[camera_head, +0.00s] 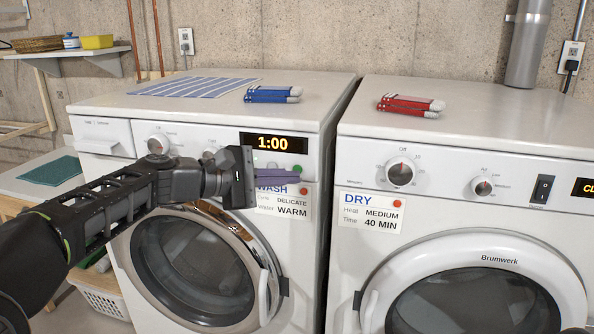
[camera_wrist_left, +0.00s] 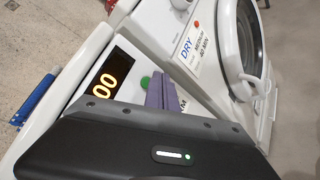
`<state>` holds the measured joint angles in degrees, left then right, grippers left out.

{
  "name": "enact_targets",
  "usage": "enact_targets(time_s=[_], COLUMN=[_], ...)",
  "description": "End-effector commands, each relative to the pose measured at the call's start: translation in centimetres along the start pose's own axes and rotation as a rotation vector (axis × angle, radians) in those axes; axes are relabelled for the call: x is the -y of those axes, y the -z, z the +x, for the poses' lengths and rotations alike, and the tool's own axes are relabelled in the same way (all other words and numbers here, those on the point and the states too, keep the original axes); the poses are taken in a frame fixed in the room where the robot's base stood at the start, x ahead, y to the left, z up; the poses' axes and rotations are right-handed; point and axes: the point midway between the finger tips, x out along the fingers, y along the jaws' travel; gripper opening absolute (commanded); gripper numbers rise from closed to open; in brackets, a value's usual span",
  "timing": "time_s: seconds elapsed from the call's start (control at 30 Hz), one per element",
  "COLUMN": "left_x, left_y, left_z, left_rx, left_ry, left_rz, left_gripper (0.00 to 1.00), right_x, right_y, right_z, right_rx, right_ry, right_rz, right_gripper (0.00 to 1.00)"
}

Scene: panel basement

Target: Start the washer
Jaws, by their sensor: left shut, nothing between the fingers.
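The white washer (camera_head: 108,172) stands left of the dryer, its front-loading door (camera_head: 190,265) closed or nearly so. Its display (camera_head: 273,143) reads 1:00, and it also shows in the left wrist view (camera_wrist_left: 113,75). A green round button (camera_head: 297,169) sits below the display; it also shows in the left wrist view (camera_wrist_left: 145,82). A card on the washer (camera_head: 290,203) reads WASH, delicate, warm. My left gripper (camera_head: 296,176), with purple-grey fingers shut and empty, is in front of the panel just below the green button. I cannot tell whether it touches. My right gripper is not in view.
The white dryer (camera_head: 460,150) stands at right, with a DRY card (camera_head: 371,212). A white basket (camera_head: 105,290) is at lower left.

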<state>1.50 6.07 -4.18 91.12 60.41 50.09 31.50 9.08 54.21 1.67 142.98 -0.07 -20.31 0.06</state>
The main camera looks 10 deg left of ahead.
Motion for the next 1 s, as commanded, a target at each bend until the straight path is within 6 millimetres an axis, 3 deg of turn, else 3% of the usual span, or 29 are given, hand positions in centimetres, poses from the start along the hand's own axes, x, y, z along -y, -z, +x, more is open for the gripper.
enact_targets(time_s=[1.0], left_x=[-0.44], left_y=[0.42], left_z=[0.59], left_rx=[0.000], left_ry=[0.000], left_rz=[0.000], left_gripper=[0.00], right_x=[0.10], right_y=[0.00], right_z=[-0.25], right_rx=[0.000], right_ry=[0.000], right_rz=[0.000], right_gripper=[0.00])
